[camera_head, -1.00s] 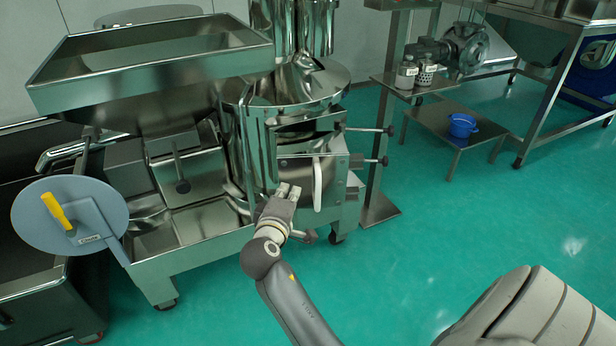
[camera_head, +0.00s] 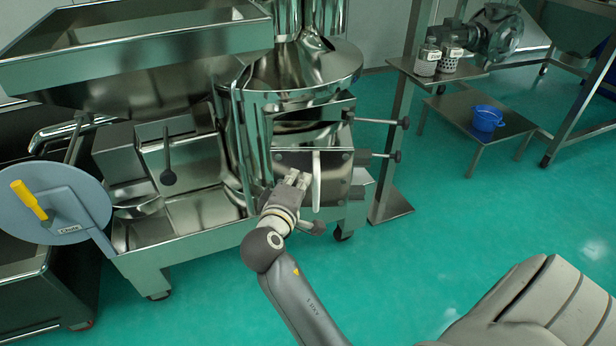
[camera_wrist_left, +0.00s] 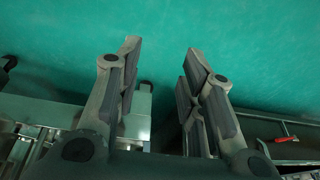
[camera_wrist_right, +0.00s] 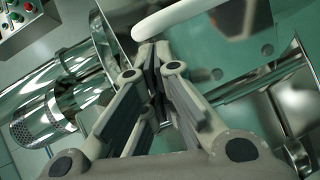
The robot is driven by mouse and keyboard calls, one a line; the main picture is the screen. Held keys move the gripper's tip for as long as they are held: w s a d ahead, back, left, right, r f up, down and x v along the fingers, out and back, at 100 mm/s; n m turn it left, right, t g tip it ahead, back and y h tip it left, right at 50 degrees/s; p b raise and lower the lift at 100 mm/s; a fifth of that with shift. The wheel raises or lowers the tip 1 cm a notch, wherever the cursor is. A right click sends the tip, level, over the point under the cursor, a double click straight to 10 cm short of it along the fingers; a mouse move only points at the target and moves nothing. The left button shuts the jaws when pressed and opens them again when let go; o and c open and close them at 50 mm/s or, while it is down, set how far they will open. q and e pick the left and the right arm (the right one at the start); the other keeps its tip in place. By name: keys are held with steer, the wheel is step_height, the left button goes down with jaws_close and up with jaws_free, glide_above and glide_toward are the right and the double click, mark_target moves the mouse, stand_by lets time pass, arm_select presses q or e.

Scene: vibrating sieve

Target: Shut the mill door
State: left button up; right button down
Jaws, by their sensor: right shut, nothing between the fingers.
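The mill door (camera_head: 333,178) is a steel panel low on the front of the upright steel mill (camera_head: 305,75). It carries a white bar handle (camera_head: 316,182). My right gripper (camera_head: 297,178) is shut and empty, with its fingertips close to the door, just left of the handle; contact cannot be told. In the right wrist view the shut fingertips (camera_wrist_right: 155,48) are just below the white handle (camera_wrist_right: 180,18). Whether a gap is left at the door's edge is hidden. My left gripper (camera_wrist_left: 163,65) is open and empty over the green floor; the head view does not show it.
Two rods with dark knobs (camera_head: 405,122) stick out right of the door. A steel hopper (camera_head: 130,55) and a grey disc with a yellow handle (camera_head: 60,205) stand left. A low table with a blue bucket (camera_head: 487,118) is at the right. The floor in front is clear.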

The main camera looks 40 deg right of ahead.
mark_target(332, 162)
arm_select(q)
steer(key=shift+s+d+r, duration=0.15)
steer(key=shift+d+r, duration=0.3)
steer(key=shift+r, duration=0.3)
arm_select(e)
steer(key=shift+d, duration=0.3)
